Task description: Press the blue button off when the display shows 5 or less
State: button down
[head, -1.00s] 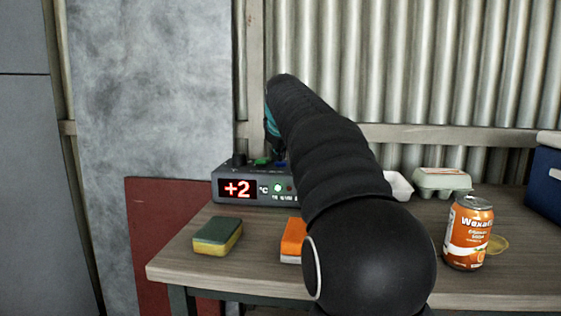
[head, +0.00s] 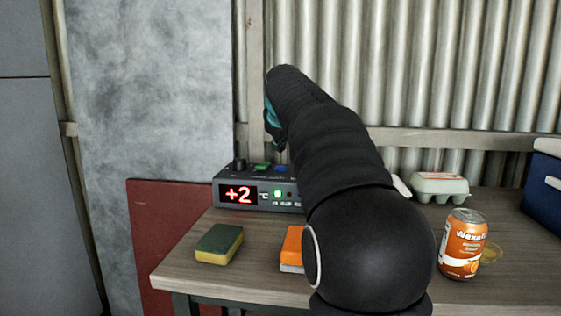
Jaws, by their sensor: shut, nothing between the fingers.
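The dark control box (head: 225,180) stands at the back of the wooden table. Its red display (head: 238,195) reads +2. A small indicator light (head: 278,194) beside the display glows green. The blue button (head: 281,168) is on the top face, right of a green button (head: 262,167) and a black knob (head: 239,163). My gripper (head: 279,146) is shut and empty, above the box and close over the blue button, with a visible gap in this view. My arm hides the box's right end and part of the gripper.
A green-and-yellow sponge (head: 219,244) and an orange object (head: 292,247) lie in front of the box. An orange can (head: 462,245), an egg carton (head: 438,187) and a blue cooler (head: 542,190) are on the right. A corrugated wall (head: 420,70) stands behind.

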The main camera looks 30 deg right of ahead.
jog(key=shift+r+p, duration=0.95)
jog(key=shift+r, duration=0.35)
jog(key=shift+f, duration=0.1)
jog(key=shift+s, duration=0.1)
